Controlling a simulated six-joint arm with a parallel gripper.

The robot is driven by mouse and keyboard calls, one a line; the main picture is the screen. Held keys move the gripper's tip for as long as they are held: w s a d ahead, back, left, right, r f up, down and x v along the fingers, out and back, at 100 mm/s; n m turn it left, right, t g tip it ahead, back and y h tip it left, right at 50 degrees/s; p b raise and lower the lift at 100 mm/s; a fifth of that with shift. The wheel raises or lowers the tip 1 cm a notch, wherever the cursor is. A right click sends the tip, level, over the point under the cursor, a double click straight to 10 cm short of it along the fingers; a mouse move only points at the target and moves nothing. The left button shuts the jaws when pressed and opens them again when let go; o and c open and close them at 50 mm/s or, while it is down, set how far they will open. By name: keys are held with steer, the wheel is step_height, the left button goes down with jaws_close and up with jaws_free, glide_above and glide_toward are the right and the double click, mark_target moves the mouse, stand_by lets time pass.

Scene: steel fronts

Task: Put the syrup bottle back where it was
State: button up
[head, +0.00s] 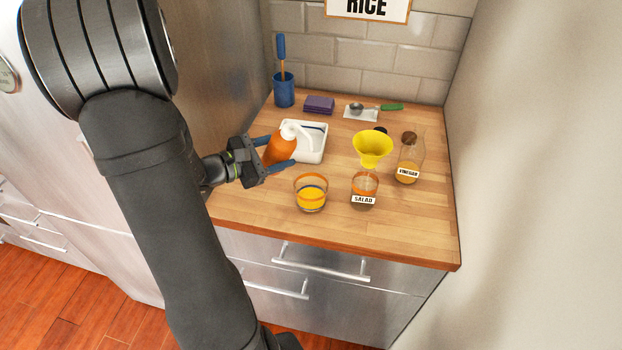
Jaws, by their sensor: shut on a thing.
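An orange bottle with a white top (279,150), the only thing that fits the syrup bottle, is between the fingers of my gripper (263,153). My gripper is shut on it from the left, with blue fingertips on either side. The bottle looks tilted, its white top toward the right. It overlaps the left side of a white tray (316,157) in the view. I cannot tell whether the bottle touches the counter or hangs above it. No label on the bottle can be read.
On the wooden counter (414,226) stand a glass bowl of yellow liquid (311,197), a SALAD jar (363,190), a yellow funnel (372,147) and a VINEGAR bottle (408,163). Behind are a blue holder (284,92), purple cloth (319,104) and measuring spoon (356,108). Walls close both sides.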

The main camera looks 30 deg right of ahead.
steer(key=shift+r, duration=0.75)
steer(key=shift+r, duration=0.1)
